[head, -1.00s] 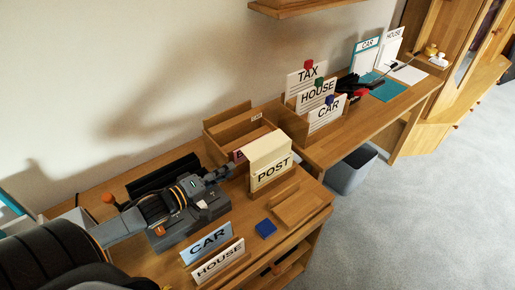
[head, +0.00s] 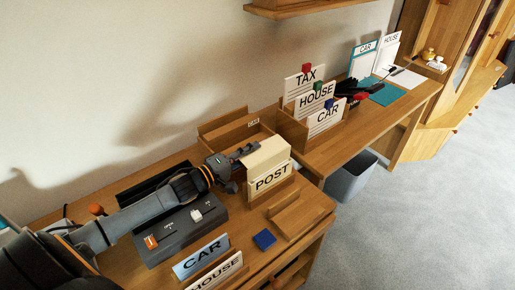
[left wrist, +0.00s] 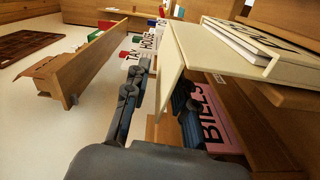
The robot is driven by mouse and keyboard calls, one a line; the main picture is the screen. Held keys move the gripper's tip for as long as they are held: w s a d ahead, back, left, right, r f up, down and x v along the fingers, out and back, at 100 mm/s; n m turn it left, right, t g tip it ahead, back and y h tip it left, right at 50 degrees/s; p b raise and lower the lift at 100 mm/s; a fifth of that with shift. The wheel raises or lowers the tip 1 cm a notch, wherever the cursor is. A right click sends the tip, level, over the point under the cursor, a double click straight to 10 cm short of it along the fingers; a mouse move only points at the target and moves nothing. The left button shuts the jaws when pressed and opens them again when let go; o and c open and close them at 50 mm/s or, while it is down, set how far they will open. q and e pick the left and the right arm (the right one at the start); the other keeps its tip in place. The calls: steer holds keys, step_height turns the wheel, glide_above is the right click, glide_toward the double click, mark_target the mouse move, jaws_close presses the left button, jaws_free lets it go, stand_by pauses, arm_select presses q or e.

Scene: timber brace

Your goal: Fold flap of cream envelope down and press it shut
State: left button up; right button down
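The cream envelope (head: 264,153) stands upright in a wooden holder behind the POST card (head: 270,178) in the head view. In the left wrist view the envelope body (left wrist: 245,45) fills the upper right, with white papers in its open mouth. Its flap (left wrist: 170,72) hangs out on the side facing my left gripper. My left gripper (head: 243,154) is at the envelope's left side. Its fingers (left wrist: 157,108) are apart, one on each side of the flap's edge; contact is unclear. My right gripper is in neither view.
A pink BILLS card (left wrist: 213,130) is close beside the right finger. A wooden tray (head: 235,130) stands behind the gripper. A dark desk device (head: 185,225) lies under my left arm. A blue block (head: 264,239) and a wooden rack (head: 300,213) are in front.

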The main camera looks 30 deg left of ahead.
mark_target(264, 150)
arm_select(q)
steer(key=shift+x, duration=1.05)
steer(key=shift+w, duration=0.3)
steer(key=shift+d, duration=0.1)
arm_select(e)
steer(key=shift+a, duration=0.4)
arm_select(q)
steer(key=shift+c, duration=0.2)
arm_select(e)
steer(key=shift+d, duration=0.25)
arm_select(q)
jaws_close()
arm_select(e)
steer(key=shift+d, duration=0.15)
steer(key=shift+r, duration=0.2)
